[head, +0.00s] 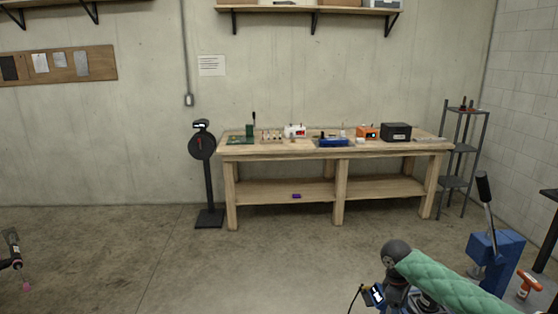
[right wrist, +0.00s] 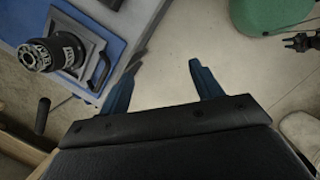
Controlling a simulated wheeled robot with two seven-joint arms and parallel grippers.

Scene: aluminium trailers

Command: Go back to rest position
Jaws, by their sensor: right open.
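My right gripper (right wrist: 168,66) shows in the right wrist view, with its two blue-grey fingers spread apart and nothing between them. Bare floor shows beyond the fingers. A blue machine (right wrist: 112,20) with a black cylinder and a handle is just left of the fingers in this view.
A wooden workbench (head: 285,148) with several tools stands against the wall. A black stand (head: 208,180) is left of it, a metal shelf (head: 460,147) right. A green padded arm-like part (head: 450,285) and a blue lever device (head: 495,255) are near. Middle floor is clear.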

